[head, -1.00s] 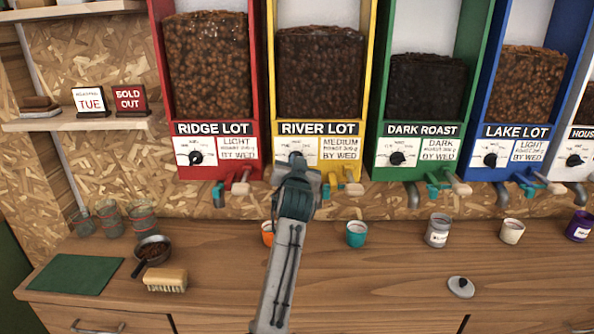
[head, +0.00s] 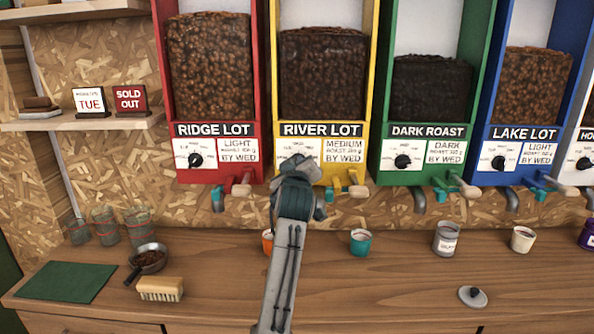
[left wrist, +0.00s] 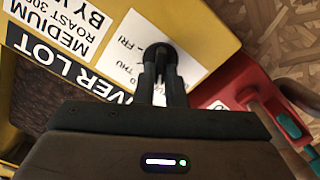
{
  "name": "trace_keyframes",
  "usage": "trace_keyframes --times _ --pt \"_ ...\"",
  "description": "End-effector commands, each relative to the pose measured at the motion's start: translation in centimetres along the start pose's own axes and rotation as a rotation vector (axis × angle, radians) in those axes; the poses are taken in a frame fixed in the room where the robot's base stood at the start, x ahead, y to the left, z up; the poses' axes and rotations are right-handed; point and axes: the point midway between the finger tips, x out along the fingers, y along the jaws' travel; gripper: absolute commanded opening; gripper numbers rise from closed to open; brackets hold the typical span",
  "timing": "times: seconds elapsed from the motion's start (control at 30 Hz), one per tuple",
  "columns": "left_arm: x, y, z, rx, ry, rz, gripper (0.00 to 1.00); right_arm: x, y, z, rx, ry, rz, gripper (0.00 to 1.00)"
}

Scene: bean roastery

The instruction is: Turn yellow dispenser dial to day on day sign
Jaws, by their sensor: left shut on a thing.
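The yellow dispenser (head: 373,60), labelled RIVER LOT, stands second from the left. Its dial is hidden behind my left gripper (head: 298,161) in the head view. In the left wrist view the fingers of my left gripper (left wrist: 161,75) are shut on the black dial (left wrist: 160,51) on the white day card (left wrist: 190,60); FRI and THU can be read there, but where the dial points cannot be told. The day sign (head: 90,102) on the left shelf reads TUE. My right gripper is not in view.
A SOLD OUT sign (head: 130,99) stands beside the day sign. Red (head: 163,60), green (head: 484,60) and blue (head: 568,70) dispensers flank the yellow one. Cups, including a teal one (head: 360,244), and a brush (head: 161,289) stand on the wooden counter (head: 330,300) below.

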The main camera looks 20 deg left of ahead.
Motion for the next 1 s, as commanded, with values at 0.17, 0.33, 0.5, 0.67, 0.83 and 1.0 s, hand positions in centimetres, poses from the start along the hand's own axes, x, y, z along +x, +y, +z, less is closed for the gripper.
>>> trace_keyframes --times 0.17,0.33,0.5,0.67,0.83,1.0 --pt "0.03 -0.19 0.34 -0.067 -0.006 -0.003 0.0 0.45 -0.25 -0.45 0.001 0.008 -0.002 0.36" --pt "0.03 -0.18 0.31 -0.1 -0.006 -0.003 0.0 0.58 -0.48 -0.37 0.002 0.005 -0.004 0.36" --pt "0.03 -0.16 0.29 -0.109 -0.006 -0.003 0.0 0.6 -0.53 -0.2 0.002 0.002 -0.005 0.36" --pt "0.04 -0.16 0.3 -0.109 -0.006 -0.003 0.0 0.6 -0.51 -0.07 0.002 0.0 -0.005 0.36" --pt "0.04 -0.16 0.3 -0.108 -0.006 -0.003 0.18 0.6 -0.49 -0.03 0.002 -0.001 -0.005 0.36" --pt "0.02 -0.12 0.19 -0.108 -0.004 -0.002 0.32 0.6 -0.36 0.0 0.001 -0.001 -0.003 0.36"
